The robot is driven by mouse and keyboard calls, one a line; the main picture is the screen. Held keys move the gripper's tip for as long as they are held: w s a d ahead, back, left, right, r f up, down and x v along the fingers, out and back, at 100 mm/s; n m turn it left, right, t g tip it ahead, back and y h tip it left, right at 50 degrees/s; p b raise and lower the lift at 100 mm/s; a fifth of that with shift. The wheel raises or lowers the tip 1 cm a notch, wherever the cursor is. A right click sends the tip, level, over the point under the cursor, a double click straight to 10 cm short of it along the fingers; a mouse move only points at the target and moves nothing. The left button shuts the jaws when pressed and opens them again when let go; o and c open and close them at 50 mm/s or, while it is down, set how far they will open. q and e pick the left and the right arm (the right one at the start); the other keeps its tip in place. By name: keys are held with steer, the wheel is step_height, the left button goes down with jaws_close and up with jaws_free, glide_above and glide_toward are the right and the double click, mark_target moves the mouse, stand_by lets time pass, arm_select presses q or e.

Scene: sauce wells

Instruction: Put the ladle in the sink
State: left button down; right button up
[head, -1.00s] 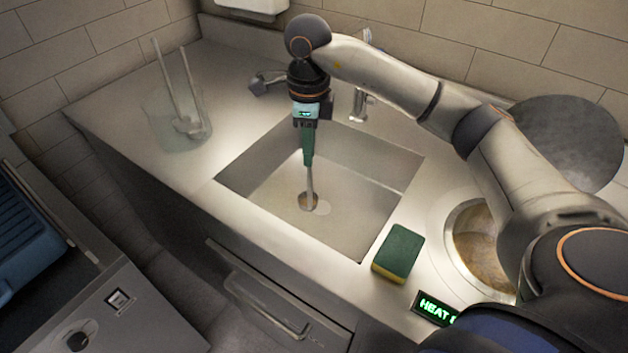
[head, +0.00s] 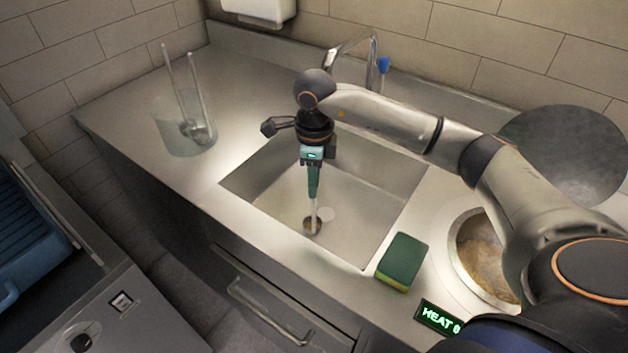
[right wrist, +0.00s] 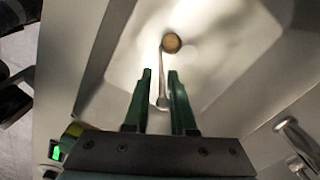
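The ladle (head: 313,224) is in the sink (head: 270,187), its brownish round bowl low over the sink floor beside the pale drain. I cannot tell whether the bowl touches the floor. In the right wrist view the ladle's thin handle (right wrist: 164,65) runs up between the green fingers of my right gripper (right wrist: 160,72), with a gap on each side, so the gripper is open around it. In the head view my right gripper (head: 314,197) points down into the sink and partly hides the handle. My left gripper is not in view.
A green and yellow sponge (head: 402,262) lies by the sink's front right corner. A pot of brown sauce (head: 480,255) and a lit display (head: 438,317) are at right. A clear container with utensils (head: 185,125) stands at left. The faucet (head: 372,50) rises behind the sink.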

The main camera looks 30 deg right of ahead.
steer(key=o, duration=0.3)
steer(key=shift+f, duration=0.1)
step_height(320, 180, up, 12)
steer(key=shift+r, duration=0.2)
stand_by(0.5)
